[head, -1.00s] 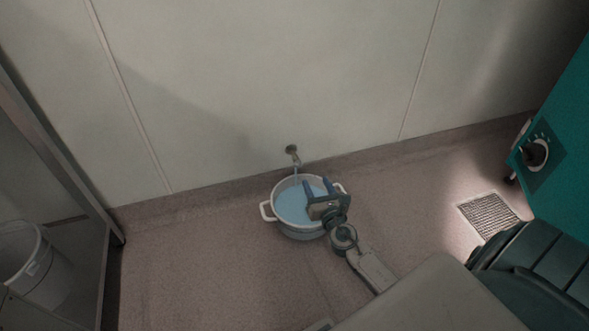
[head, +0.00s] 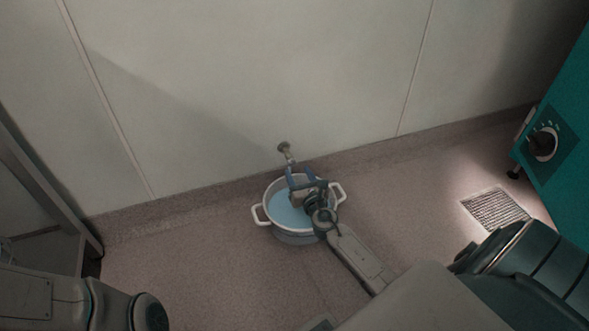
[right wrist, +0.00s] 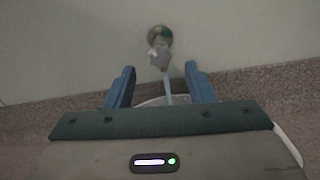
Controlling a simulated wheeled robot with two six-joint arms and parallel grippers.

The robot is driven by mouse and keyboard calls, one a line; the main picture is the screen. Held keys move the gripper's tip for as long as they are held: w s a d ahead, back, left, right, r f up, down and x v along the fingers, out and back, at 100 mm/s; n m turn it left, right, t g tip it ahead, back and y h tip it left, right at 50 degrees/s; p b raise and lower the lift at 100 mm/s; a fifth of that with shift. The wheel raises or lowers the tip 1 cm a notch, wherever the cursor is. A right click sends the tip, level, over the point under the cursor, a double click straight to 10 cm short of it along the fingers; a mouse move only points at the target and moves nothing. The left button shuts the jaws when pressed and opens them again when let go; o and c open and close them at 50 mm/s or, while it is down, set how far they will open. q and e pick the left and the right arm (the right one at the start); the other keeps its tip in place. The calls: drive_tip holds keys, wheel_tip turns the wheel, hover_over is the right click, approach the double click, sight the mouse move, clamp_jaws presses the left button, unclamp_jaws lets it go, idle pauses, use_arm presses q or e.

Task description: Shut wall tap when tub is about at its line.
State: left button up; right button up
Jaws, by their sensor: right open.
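The wall tap (head: 284,149) sticks out low on the pale wall; it also shows in the right wrist view (right wrist: 159,50). A pale blue stream (right wrist: 168,86) falls from its spout. The round white tub (head: 260,215), with two side handles, stands on the floor below it and holds blue water (head: 285,210). No level line can be made out. My right gripper (head: 301,172) is open and empty over the tub, its blue fingers pointing at the tap. In the right wrist view the tap lies ahead, between the fingertips (right wrist: 160,72), apart from them. My left gripper is out of view.
A floor drain grate (head: 495,208) lies to the right. A teal cabinet (head: 565,130) with a black dial (head: 543,142) stands at the far right. A metal frame (head: 40,190) stands at the left. The floor left of the tub is clear.

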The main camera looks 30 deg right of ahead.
sight(293, 164)
drive_tip(key=shift+b+x, duration=0.3)
drive_tip(key=shift+x, duration=1.75)
drive_tip(key=c, duration=1)
drive_tip(key=shift+o, duration=0.2)
drive_tip(key=m+b, duration=0.1)
drive_tip(key=m, duration=0.1)
drive_tip(key=shift+f+m, duration=0.1)
drive_tip(key=shift+m, duration=0.3)
drive_tip(key=shift+m+b, duration=0.45)
drive_tip(key=shift+m, duration=1.45)
